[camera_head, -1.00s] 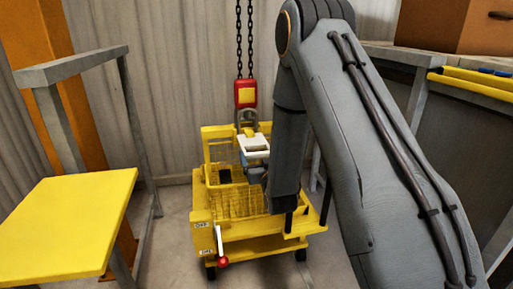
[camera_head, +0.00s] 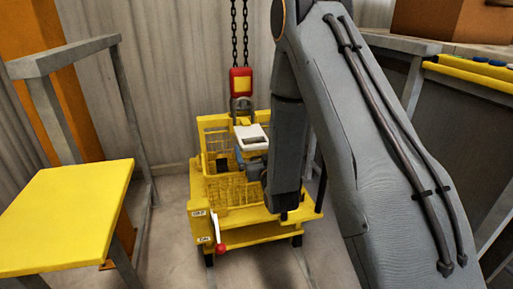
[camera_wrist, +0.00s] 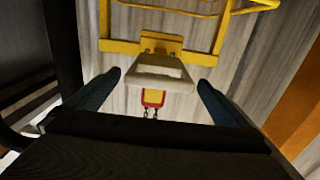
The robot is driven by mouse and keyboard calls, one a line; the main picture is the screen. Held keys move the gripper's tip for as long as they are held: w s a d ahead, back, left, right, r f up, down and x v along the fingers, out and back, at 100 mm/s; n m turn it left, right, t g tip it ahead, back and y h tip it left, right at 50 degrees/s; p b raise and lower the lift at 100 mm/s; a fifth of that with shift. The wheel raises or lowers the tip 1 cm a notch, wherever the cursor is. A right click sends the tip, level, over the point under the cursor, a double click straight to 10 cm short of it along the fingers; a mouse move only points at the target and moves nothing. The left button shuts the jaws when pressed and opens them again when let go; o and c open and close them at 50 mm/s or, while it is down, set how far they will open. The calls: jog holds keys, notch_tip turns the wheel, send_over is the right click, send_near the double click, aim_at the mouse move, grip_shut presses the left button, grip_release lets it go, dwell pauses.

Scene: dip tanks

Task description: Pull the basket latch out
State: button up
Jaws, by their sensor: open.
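The basket latch is a pale, off-white block (camera_wrist: 160,76) on a yellow bracket of the basket frame in the wrist view. In the head view I take the white piece (camera_head: 252,132) below the hoist hook to be this latch. The yellow wire basket (camera_head: 215,127) sits on a yellow cart. My gripper (camera_wrist: 160,78) is open. Its two blue fingers stand on either side of the latch, with visible gaps. In the head view my gripper (camera_head: 254,166) is just below the white piece and partly hidden by my arm.
A red hoist block (camera_head: 241,80) hangs on chains at the basket. A red-tipped lever (camera_head: 220,247) is on the cart front. A yellow-topped stand (camera_head: 65,215) is at left. A bench with a yellow rail (camera_head: 475,83) is at right. Clear floor lies around the cart.

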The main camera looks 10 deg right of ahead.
jog(key=s, duration=0.6)
jog(key=s+a+r+n+g+y, duration=0.1)
jog(key=s+a+r+g, duration=0.1)
jog(key=s+a+g, duration=0.6)
jog(key=s+r+n+g, duration=0.1)
jog(key=s+r+g, duration=0.15)
jog(key=s, duration=0.65)
jog(key=s+a+r+g, duration=0.15)
jog(key=s+g, duration=0.25)
jog(key=s, duration=0.4)
jog(key=s+r+n+g, duration=0.1)
jog(key=s+r+g, duration=0.25)
jog(key=s, duration=0.55)
jog(key=d+r+m+h+p, duration=0.1)
jog(key=d+r+m+p, duration=0.2)
jog(key=d+r+p, duration=0.5)
jog(key=d+p, duration=0.1)
jog(key=p, duration=0.8)
jog(key=shift+w, duration=0.2)
